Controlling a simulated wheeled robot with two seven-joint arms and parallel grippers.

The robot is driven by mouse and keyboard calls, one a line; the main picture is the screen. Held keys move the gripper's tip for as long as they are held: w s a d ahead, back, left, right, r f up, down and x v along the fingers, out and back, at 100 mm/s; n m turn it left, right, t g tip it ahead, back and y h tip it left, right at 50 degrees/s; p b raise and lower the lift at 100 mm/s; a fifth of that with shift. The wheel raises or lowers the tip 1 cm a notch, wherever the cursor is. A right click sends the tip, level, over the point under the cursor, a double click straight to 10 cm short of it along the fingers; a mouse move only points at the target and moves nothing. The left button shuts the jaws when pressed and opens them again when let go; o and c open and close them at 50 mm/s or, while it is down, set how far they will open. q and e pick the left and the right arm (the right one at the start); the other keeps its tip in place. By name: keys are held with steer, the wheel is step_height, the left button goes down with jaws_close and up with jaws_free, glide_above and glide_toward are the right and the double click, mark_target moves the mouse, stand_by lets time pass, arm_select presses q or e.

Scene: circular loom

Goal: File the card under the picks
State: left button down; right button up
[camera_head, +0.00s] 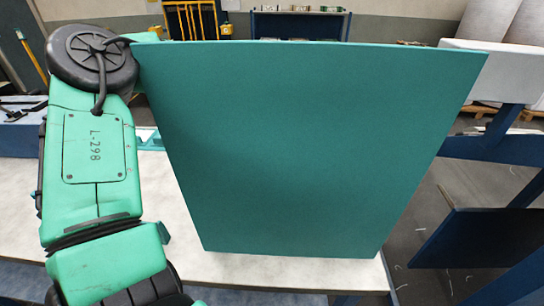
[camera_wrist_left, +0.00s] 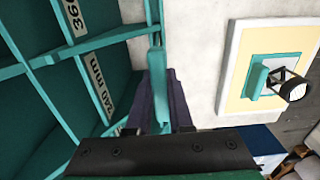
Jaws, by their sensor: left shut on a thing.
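In the head view a large plain teal panel (camera_head: 300,150) hides my left gripper and the compartments. My right gripper is out of view.
The pale table (camera_head: 170,205) shows around the panel. A cream board (camera_wrist_left: 237,75) with a teal block and a small caged cylinder (camera_wrist_left: 290,85) lies right of the gripper. Dark blue frame members (camera_head: 490,147) stand at the right. Shelving (camera_head: 300,25) is far behind.

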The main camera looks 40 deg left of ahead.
arm_select(q)
steer(key=shift+f+b, duration=0.35)
steer(key=shift+f, duration=0.25)
steer(key=c, duration=0.7)
jaws_free()
steer(key=shift+c, duration=0.2)
step_height(320, 180, up, 15)
steer(key=b, duration=0.1)
steer(key=shift+f, duration=0.15)
